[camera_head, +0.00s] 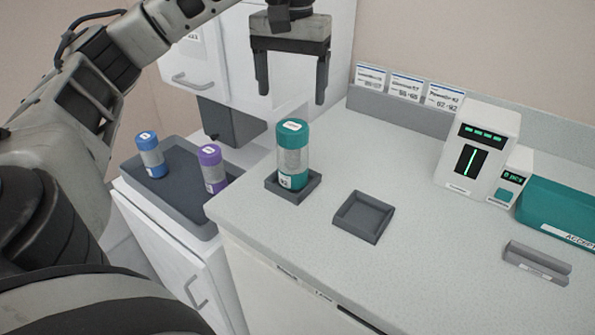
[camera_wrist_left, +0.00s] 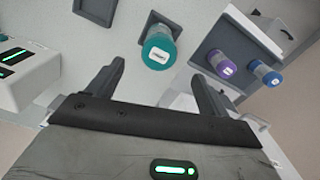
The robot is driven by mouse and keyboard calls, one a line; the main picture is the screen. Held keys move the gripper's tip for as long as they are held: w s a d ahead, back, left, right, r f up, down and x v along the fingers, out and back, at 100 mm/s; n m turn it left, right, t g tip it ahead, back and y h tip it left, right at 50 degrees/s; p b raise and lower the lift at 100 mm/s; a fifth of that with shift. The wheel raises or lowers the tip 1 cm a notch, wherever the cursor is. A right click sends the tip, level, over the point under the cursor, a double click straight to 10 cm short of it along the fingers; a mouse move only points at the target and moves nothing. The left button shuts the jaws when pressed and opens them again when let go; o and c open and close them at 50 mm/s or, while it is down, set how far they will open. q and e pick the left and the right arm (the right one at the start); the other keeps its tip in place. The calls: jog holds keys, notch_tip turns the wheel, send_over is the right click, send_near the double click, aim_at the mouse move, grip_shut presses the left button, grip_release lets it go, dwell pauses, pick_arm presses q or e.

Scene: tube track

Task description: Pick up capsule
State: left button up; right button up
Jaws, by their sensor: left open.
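A teal-capped capsule (camera_head: 291,155) stands upright in a small dark square holder (camera_head: 309,186) on the counter. It also shows from above in the left wrist view (camera_wrist_left: 159,50), beyond the fingertips and between their lines. A purple-capped capsule (camera_head: 213,168) and a blue-capped capsule (camera_head: 150,155) stand on a dark tray (camera_head: 180,188) to the left. My left gripper (camera_head: 291,92) is open and empty, pointing down, above and behind the teal capsule. In the left wrist view its two fingers (camera_wrist_left: 160,78) are spread apart. My right gripper is not seen.
An empty dark square holder (camera_head: 363,217) sits right of the teal capsule. A white device with green displays (camera_head: 481,150), a teal bin (camera_head: 560,212) and a low grey slotted block (camera_head: 537,262) stand farther right. Label cards (camera_head: 408,88) line the back. The front counter is clear.

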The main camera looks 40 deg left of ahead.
aim_at(291, 127)
pick_arm(q)
notch_tip(291, 127, down, 5)
jog(key=shift+f, duration=0.15)
notch_tip(291, 127, down, 5)
jog(key=shift+s+f+p, duration=0.1)
jog(key=shift+f+p, duration=0.05)
jog(key=shift+p, duration=0.5)
jog(key=shift+f, duration=0.6)
jog(key=c, duration=1.2)
